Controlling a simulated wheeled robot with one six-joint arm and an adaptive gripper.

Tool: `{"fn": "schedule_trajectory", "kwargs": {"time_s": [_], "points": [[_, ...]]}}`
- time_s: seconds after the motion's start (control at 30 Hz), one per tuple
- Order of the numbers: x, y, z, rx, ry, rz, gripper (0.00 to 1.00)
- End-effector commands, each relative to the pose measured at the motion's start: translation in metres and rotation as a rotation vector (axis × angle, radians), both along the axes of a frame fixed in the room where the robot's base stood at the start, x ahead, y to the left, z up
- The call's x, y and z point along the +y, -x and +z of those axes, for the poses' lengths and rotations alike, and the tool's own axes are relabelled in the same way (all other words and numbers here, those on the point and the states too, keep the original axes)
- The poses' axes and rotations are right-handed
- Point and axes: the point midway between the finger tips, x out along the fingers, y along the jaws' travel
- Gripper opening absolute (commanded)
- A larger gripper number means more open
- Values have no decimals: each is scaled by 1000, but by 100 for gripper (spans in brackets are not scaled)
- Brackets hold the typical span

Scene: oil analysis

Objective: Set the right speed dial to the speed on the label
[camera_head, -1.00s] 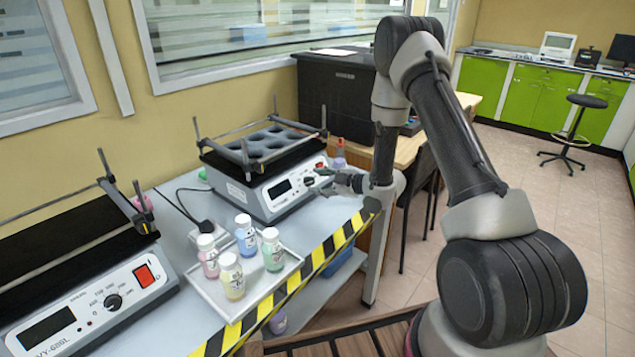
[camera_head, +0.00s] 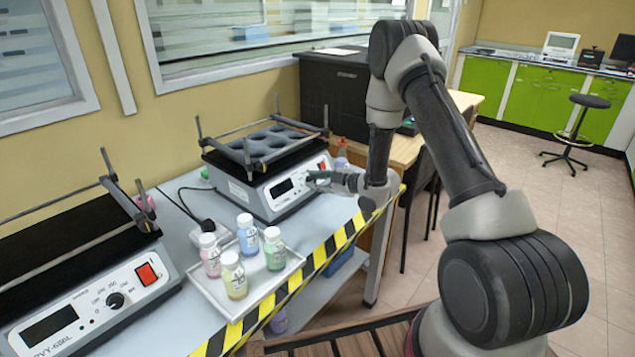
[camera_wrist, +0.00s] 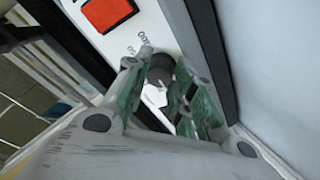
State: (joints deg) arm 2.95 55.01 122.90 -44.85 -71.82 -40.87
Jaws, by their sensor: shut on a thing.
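The right shaker (camera_head: 252,201) stands at the back of the bench, with a dark display and a speed dial on its front panel. I cannot make out a speed label.
A tray (camera_head: 203,290) with several capped bottles stands in front of the right shaker. The left shaker (camera_head: 100,315) has its own dial (camera_head: 115,300) and red switch. A striped yellow-black strip (camera_head: 333,247) marks the bench edge. A small bottle (camera_head: 341,160) stands behind my gripper.

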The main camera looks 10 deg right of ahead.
Motion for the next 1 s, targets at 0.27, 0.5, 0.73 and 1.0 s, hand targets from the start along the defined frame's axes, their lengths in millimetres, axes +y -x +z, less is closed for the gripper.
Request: {"fn": "schedule_trajectory", "kwargs": {"time_s": [0.27, 0.5, 0.73, 1.0], "points": [[0, 1, -1, 65, -88, -58, 1], [2, 2, -1, 172, -234, -154, 1], [3, 2, -1, 287, -391, -256, 1], [4, 3, 0, 419, -574, -377, 1]]}}
